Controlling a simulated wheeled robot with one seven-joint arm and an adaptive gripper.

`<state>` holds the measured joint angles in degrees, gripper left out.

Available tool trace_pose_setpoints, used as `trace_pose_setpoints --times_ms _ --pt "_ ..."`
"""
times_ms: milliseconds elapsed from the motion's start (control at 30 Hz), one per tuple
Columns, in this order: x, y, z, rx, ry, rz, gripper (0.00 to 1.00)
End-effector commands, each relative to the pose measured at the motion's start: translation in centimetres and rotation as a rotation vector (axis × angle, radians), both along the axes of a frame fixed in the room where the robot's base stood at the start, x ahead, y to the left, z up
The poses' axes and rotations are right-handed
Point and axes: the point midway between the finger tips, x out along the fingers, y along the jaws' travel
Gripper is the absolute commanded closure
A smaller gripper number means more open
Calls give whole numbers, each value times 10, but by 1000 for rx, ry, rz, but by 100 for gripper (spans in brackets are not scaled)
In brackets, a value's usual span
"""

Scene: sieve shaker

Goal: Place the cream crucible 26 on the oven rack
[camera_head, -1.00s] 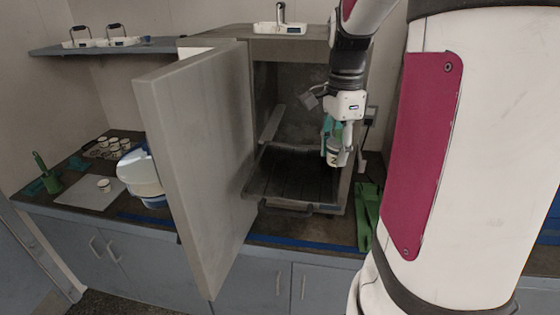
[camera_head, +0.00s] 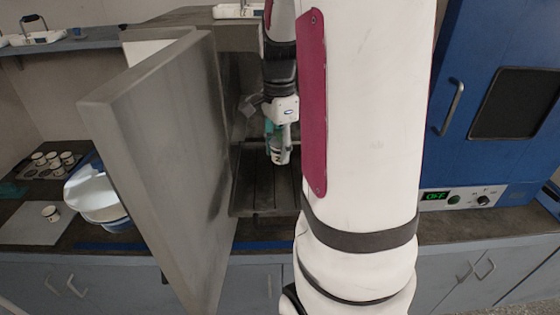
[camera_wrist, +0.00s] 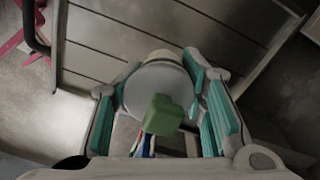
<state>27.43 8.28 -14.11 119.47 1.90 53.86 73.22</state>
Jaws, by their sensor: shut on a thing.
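The cream crucible (camera_head: 279,157), with dark marking on its side, is held in my gripper (camera_head: 278,142) in the head view. In the wrist view my gripper (camera_wrist: 163,88) has its teal-padded fingers on both sides of the crucible's round pale top (camera_wrist: 150,78), which has a green knob-like piece on it. The crucible looks upright. It hangs in front of the open grey oven, over the dark slatted oven rack (camera_head: 249,188). The gap between crucible and rack is hard to judge. My arm hides the rack's right part.
The thick grey oven door (camera_head: 165,150) stands open at the left of the rack. A blue oven (camera_head: 475,135) with a lit display stands at the right. Several cups stand on a tray (camera_head: 25,172) at the far left, near a blue-and-white vessel (camera_head: 92,190).

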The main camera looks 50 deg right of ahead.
Motion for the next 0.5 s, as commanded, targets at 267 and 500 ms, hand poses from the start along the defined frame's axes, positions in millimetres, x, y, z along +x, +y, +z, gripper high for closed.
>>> trace_pose_setpoints --times_ms 267,500 --pt "-1 1 -34 2 2 0 100" --pt "0 0 -38 0 0 0 100"
